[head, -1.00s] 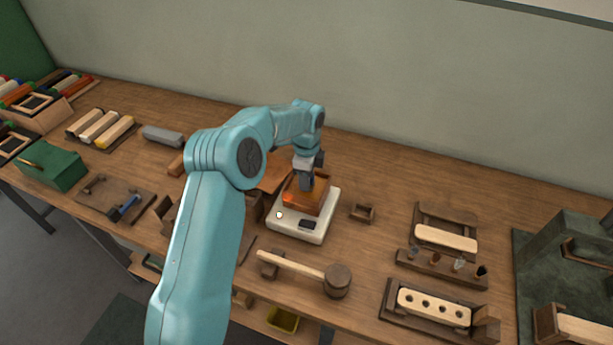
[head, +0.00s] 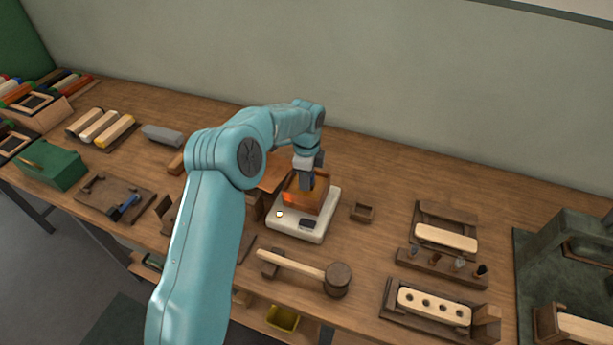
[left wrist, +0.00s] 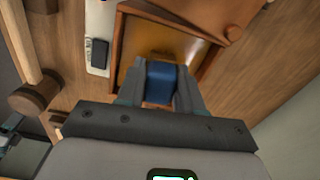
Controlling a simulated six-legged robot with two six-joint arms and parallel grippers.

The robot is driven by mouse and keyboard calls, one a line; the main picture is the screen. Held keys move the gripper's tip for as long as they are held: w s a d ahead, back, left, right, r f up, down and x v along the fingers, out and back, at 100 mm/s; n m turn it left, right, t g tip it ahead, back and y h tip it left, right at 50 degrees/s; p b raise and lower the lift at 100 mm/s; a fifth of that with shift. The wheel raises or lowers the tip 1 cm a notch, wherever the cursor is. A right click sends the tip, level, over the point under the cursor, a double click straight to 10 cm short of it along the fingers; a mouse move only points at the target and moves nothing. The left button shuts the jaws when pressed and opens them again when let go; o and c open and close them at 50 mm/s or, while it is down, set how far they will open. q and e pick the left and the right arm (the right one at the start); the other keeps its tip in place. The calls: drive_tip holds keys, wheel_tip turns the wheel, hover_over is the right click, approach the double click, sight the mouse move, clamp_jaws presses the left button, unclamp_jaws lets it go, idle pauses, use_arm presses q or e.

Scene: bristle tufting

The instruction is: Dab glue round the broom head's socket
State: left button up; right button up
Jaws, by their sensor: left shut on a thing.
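My left gripper (head: 306,185) is over the orange-brown glue pot (head: 318,200), which stands on a white heater or scale (head: 296,228). In the left wrist view it is shut on a blue-handled tool (left wrist: 160,78), apparently a glue brush. The tool's lower end is over or in the amber glue (left wrist: 180,45); the exact depth is hidden. I cannot tell for sure which piece is the broom head. A pale block with several holes (head: 433,305) lies in a dark wooden holder at the front right. My right gripper is not in view.
A wooden mallet (head: 338,279) lies in front of the heater. A rack (head: 440,267) and a dark green mat with fixtures (head: 530,270) are farther right. Bare bench lies behind the small box.

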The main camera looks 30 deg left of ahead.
use_arm(q)
drive_tip(key=shift+r+p, duration=2.45)
drive_tip(key=shift+r, duration=1.1)
drive_tip(key=shift+f, duration=0.1)
